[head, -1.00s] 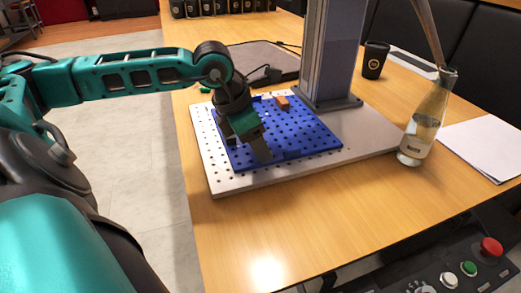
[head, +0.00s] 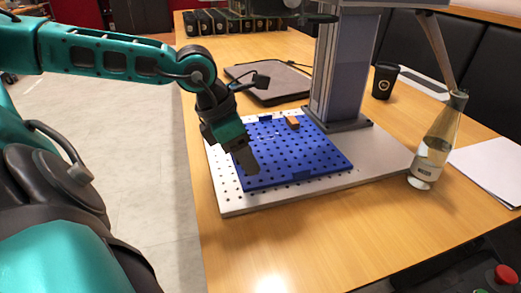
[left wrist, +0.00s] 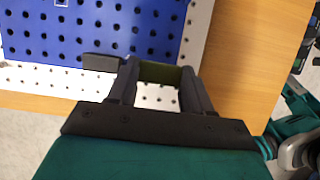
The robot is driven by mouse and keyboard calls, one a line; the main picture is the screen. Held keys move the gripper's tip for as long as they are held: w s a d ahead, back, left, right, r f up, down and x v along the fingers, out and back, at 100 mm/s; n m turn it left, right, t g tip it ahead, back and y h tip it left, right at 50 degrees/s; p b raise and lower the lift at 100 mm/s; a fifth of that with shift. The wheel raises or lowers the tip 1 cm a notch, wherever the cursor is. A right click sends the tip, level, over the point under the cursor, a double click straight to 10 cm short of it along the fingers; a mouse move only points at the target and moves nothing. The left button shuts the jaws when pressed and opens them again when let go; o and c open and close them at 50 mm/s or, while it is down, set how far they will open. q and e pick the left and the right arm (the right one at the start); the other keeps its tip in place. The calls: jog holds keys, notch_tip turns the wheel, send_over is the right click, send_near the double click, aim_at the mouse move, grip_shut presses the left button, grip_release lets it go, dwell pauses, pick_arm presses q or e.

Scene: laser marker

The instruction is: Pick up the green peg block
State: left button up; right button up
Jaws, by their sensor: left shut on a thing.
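My left gripper (head: 246,160) is over the left front part of the blue pegboard (head: 318,163), fingers pointing down. In the left wrist view, its two fingers (left wrist: 158,92) are shut on a dark green block (left wrist: 160,73), which spans the gap between them. I take this as the green peg block; in the head view the gripper hides it. White perforated plate shows below the block in the wrist view. I cannot tell how high the block is above the plate. My right gripper is not in view.
The pegboard lies on a white perforated plate (head: 226,193). An orange block (head: 293,123) and a dark blue block (head: 265,118) sit toward its back. A grey column (head: 338,75) stands behind, with a glass bottle (head: 436,150) at right. The front table area (head: 300,240) is clear.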

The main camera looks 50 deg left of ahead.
pick_arm(q)
jog(key=s+a+p, duration=0.2)
jog(key=s+a, duration=0.4)
jog(key=s, duration=0.6)
jog(key=shift+p, duration=0.3)
jog(key=shift+a, duration=0.1)
